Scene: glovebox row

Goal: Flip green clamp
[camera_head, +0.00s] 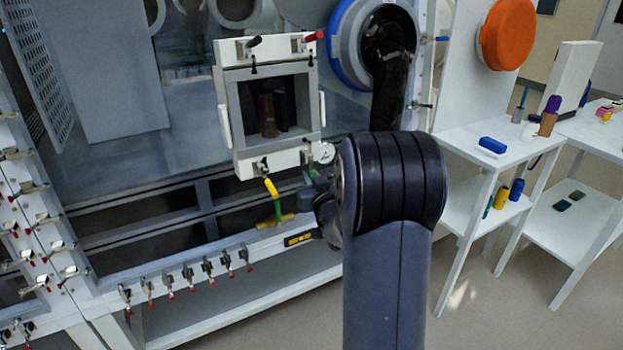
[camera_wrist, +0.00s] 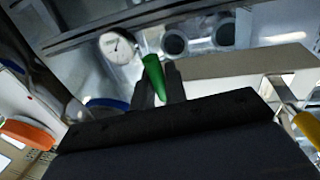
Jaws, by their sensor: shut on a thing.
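The green clamp's handle (camera_wrist: 154,76) lies between the two dark fingers of my gripper (camera_wrist: 160,86) in the wrist view, and the gripper is shut on it. In the head view the green handle (camera_head: 278,211) hangs below the lower edge of the small white-framed door (camera_head: 227,112). My arm hides most of the gripper there, and the clamp's base is hard to make out.
Black (camera_head: 253,41) and red (camera_head: 314,36) clamp handles sit on the door frame's top. A round gauge (camera_wrist: 117,47) is close to the gripper. A blue-ringed port (camera_head: 349,45) is above right. White side tables (camera_head: 465,148) with small items stand at the right.

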